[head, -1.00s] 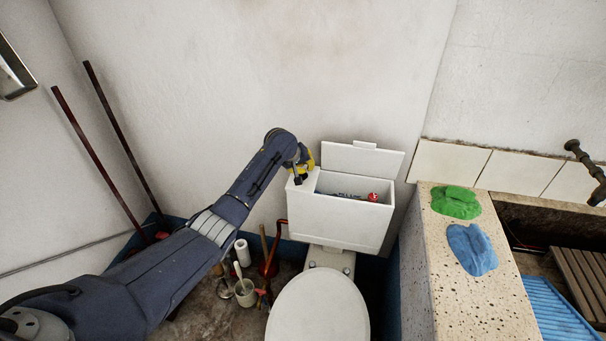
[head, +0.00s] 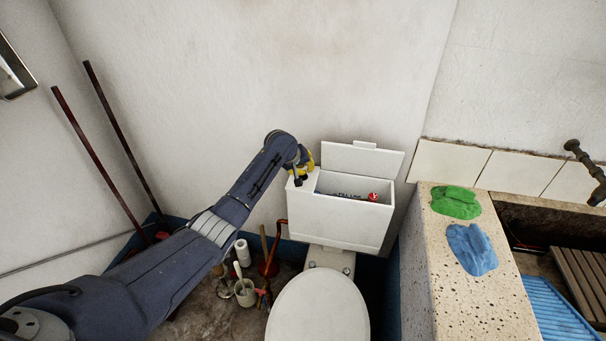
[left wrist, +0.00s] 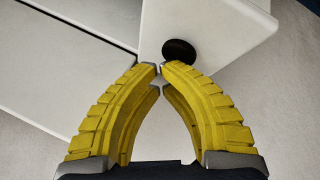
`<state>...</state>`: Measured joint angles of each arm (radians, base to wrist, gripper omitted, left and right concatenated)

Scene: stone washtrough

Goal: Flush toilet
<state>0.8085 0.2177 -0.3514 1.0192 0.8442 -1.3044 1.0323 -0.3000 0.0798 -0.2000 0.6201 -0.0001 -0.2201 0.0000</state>
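The white toilet has a closed lid (head: 318,308) and a cistern (head: 338,221) against the wall. The cistern's hinged cover (head: 362,160) stands raised, and a red part (head: 373,197) shows inside. My left gripper (head: 303,165) is at the cistern's left top corner. In the left wrist view the yellow fingers (left wrist: 160,68) curve together, with their tips almost meeting. A dark round knob (left wrist: 179,52) on the white cistern lies just beyond the tips. No object shows between the fingers; whether a tip touches the knob I cannot tell. My right gripper is not in view.
A stone trough wall (head: 450,270) stands right of the toilet, with a green cloth (head: 456,202) and a blue cloth (head: 472,249) on it. A white brush holder (head: 245,292) is on the floor at left. Two dark poles lean against the wall.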

